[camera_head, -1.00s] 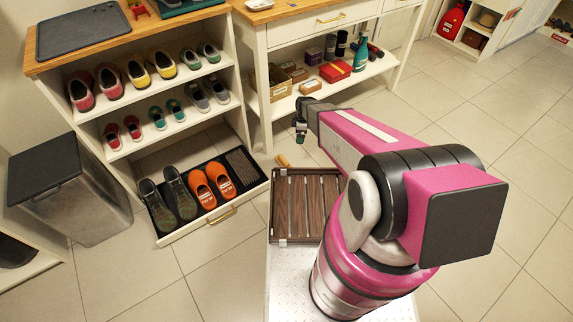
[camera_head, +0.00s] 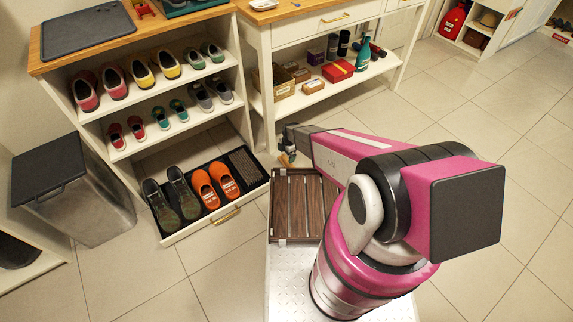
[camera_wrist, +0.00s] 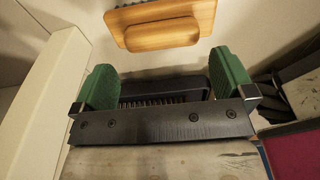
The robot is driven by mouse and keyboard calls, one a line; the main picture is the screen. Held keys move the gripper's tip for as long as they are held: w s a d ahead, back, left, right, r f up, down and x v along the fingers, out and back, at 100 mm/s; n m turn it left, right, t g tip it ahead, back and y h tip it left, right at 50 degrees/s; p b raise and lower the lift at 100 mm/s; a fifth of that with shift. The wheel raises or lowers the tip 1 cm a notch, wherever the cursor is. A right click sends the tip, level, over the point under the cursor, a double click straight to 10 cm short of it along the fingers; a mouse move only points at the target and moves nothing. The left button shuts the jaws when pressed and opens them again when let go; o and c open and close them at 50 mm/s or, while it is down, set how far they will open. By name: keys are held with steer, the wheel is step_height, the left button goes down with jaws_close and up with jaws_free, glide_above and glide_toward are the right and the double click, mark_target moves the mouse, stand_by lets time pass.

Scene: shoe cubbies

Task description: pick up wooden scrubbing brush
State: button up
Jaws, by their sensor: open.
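The wooden scrubbing brush (camera_wrist: 165,32) shows at the top of the wrist view, with a light wooden body, a raised grip and grey bristles along its far edge. In the head view a small part of the brush (camera_head: 286,160) shows just below my gripper (camera_head: 288,142), near the back left corner of the slatted tray. My gripper (camera_wrist: 163,78) is open, with its two green fingers spread apart. The brush lies ahead of the fingertips, not between them. My gripper partly hides it in the head view.
A dark item with a row of bristles (camera_wrist: 165,91) shows behind the finger gap. The brown slatted tray (camera_head: 304,242) sits at my front. The shoe cubby (camera_head: 92,116) has a pulled-out drawer (camera_head: 228,216) with shoes. A white shelf table (camera_head: 262,100) stands behind.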

mark_target(287, 159)
step_height(287, 159, down, 5)
steer(key=shift+s+f, duration=0.1)
steer(key=shift+s, duration=0.05)
steer(key=c, duration=0.7)
steer(key=shift+r, duration=0.85)
steer(key=r, duration=0.1)
steer(key=s+r, duration=0.1)
steer(key=r, duration=0.1)
steer(key=shift+r, duration=0.1)
steer(key=s+r, duration=0.2)
steer(key=s, duration=0.1)
steer(key=s+a+r, duration=0.1)
steer(key=s+r, duration=0.1)
steer(key=s, duration=0.2)
steer(key=s+a+r, duration=0.1)
steer(key=s+r, duration=0.1)
steer(key=s, duration=0.1)
steer(key=shift+s+r, duration=0.15)
steer(key=shift+s, duration=0.1)
